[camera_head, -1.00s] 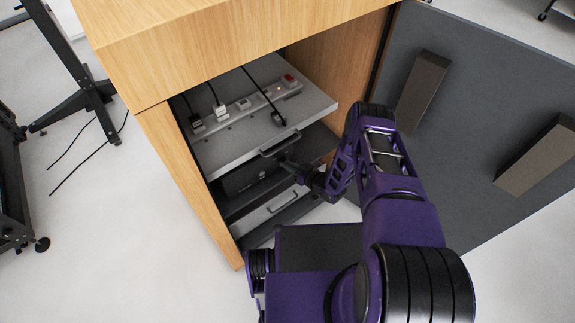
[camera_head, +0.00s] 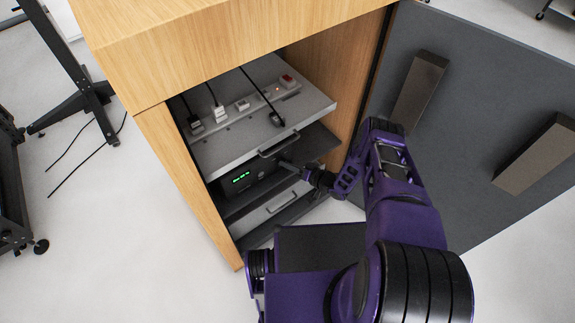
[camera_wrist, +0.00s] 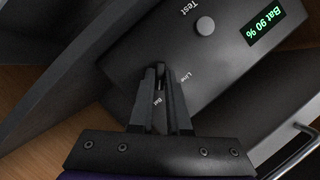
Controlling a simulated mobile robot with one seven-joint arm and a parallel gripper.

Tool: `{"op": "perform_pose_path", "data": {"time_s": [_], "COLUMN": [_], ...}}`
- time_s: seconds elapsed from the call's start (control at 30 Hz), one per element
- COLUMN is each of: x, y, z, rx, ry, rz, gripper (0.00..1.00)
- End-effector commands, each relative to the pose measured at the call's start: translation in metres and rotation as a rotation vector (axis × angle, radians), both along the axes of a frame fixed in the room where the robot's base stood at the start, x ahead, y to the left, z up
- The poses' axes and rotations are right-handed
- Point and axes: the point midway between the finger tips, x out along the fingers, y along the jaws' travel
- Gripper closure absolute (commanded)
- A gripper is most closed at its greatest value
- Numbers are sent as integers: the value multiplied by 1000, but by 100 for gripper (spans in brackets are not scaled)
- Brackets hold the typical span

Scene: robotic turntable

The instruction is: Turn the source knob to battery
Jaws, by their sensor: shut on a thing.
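The dark power unit (camera_head: 262,188) sits in the cabinet below the pulled-out shelf. Its front panel (camera_wrist: 215,65) fills the wrist view, with the labels "Test", "Line" and "Bat". The lit green display (camera_wrist: 265,28) reads "Bat 90 %"; it also shows in the head view (camera_head: 241,177). My gripper (camera_wrist: 160,72) is at the panel, shut on the dark source knob (camera_wrist: 160,86), beside the "Line" label. The "Bat" label shows between the fingers. The fingers hide most of the knob, so its exact pointing direction is hard to tell.
A round grey button (camera_wrist: 205,26) is by "Test". Above the unit, a grey shelf (camera_head: 230,150) carries a power strip with plugs and cables. A drawer (camera_head: 275,207) with a handle lies below. The cabinet's grey door (camera_head: 465,100) stands open at the right.

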Motion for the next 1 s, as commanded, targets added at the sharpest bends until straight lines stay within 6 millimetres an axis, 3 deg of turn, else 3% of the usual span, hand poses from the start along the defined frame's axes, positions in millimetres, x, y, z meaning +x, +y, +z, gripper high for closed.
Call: {"op": "perform_pose_path", "data": {"time_s": [0.3,0.33,0.5,1.0], "x": [2,2,2,1], "y": [1,1,0,2], "z": [2,2,1,2], "rx": [4,4,2,1], "ry": [-3,-3,-1,0], "rz": [-3,-3,-2,-1], "gripper": [100,81,55,55]}}
